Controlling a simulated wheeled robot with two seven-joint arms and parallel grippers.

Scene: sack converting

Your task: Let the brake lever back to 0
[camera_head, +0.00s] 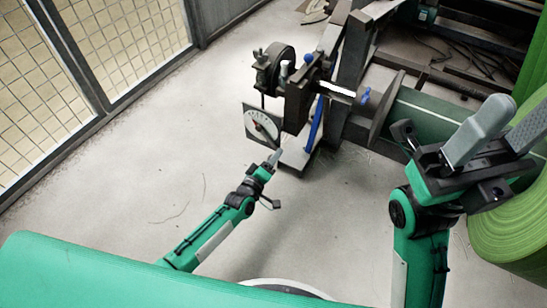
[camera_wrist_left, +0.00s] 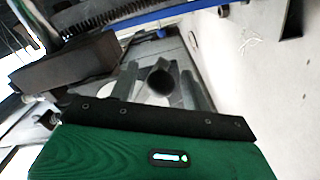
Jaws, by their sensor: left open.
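A pale dial plate (camera_head: 257,122) with red marks and a dark pointer-like lever (camera_head: 262,130) stands on the dark brake unit. I cannot read the lever's setting. My left gripper (camera_head: 277,157) is just below and right of the plate, its fingers apart. In the left wrist view, a dark round-ended bar (camera_wrist_left: 160,76), which looks like the lever, shows between the open fingers (camera_wrist_left: 160,90), with a pale surface behind it. I cannot tell whether they touch it. My right gripper (camera_head: 512,122) is raised at the right, its grey fingers apart and empty.
A blue bar (camera_head: 316,122) slants down beside the brake unit (camera_head: 296,98). A shaft runs right to a green roll (camera_head: 430,115). Another green roll (camera_head: 510,235) is behind my right arm. A mesh fence (camera_head: 120,45) stands left. The floor (camera_head: 130,185) between is clear.

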